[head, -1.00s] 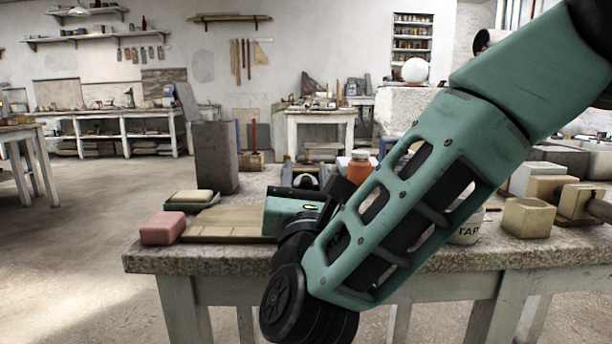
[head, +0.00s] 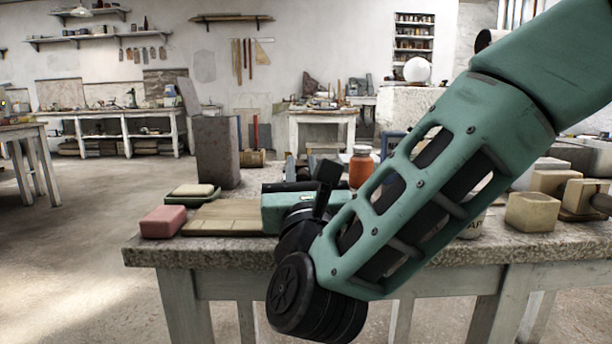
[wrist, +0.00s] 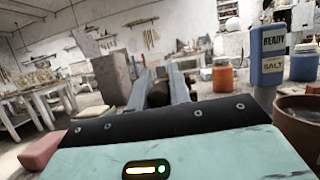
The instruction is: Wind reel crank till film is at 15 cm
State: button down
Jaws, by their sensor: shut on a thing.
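My gripper (head: 300,168) is over the near stone-topped table, its two grey fingers pointing away from me. In the wrist view my gripper (wrist: 161,78) has its fingers on either side of a small dark thing (wrist: 158,95), and they are shut on it. It may be the reel crank's handle, but its shape is mostly hidden behind the gripper's palm. The reel, the film and any centimetre scale cannot be made out in either view; my arm and gripper cover that part of the table.
A tall grey block (head: 215,152) stands left of the gripper, with a pink block (head: 162,222) and a wooden board (head: 215,220) nearer. An orange jar (head: 361,168) is behind my arm. The wrist view shows a blue "READY SALT" post (wrist: 267,75) and a brown pot (wrist: 300,122) at right.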

jog(key=n+y, duration=0.1)
jog(key=n, duration=0.1)
jog(key=a+n+g+y+b, duration=0.1)
jog(key=n, duration=0.2)
jog(key=f+n+y, duration=0.1)
jog(key=n, duration=0.1)
jog(key=shift+a+n+y+b, duration=0.3)
jog(key=shift+a, duration=0.1)
jog(key=shift+w+a+f+n+g+y, duration=0.15)
jog(key=shift+n+g+y, duration=0.1)
jog(key=shift+n, duration=0.45)
jog(key=shift+s+a+f+n+g+y, duration=0.1)
jog(key=shift+a+f+n+g+y, duration=0.15)
jog(key=shift+n, duration=0.45)
jog(key=shift+w+a+f+n+g+y, duration=0.1)
jog(key=shift+n+g, duration=0.2)
jog(key=shift+n, duration=0.4)
jog(key=c, duration=1.3)
grip_release()
